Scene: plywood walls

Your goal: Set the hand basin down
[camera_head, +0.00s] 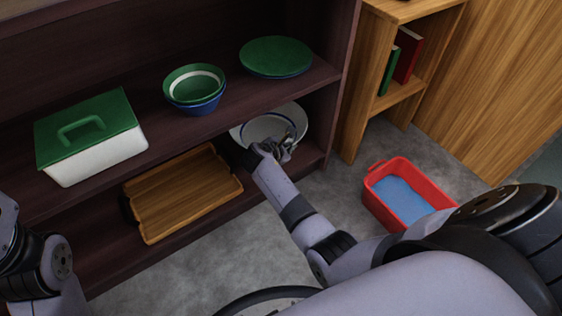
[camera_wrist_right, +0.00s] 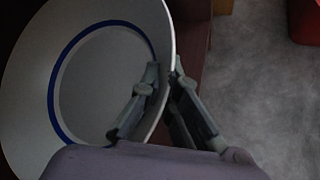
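The hand basin (camera_head: 262,126) is white with a blue ring inside. It is at the right end of the dark shelf unit's lower level, partly under the upper shelf board. My right gripper (camera_head: 284,146) is at its near rim. In the right wrist view the basin (camera_wrist_right: 85,85) fills the left side, and the right gripper (camera_wrist_right: 164,72) has one finger inside the rim and one outside, closed on it. Whether the basin's underside touches the lower board is hidden. Part of my left arm shows at the lower left; its fingers are not visible.
The lower shelf also holds a wooden tray (camera_head: 185,195). Above are a green-lidded white box (camera_head: 105,160), stacked bowls (camera_head: 194,97) and green plates (camera_head: 275,56). A red tub (camera_head: 377,203) with blue inside stands on the grey floor, near a wooden bookcase (camera_head: 355,100).

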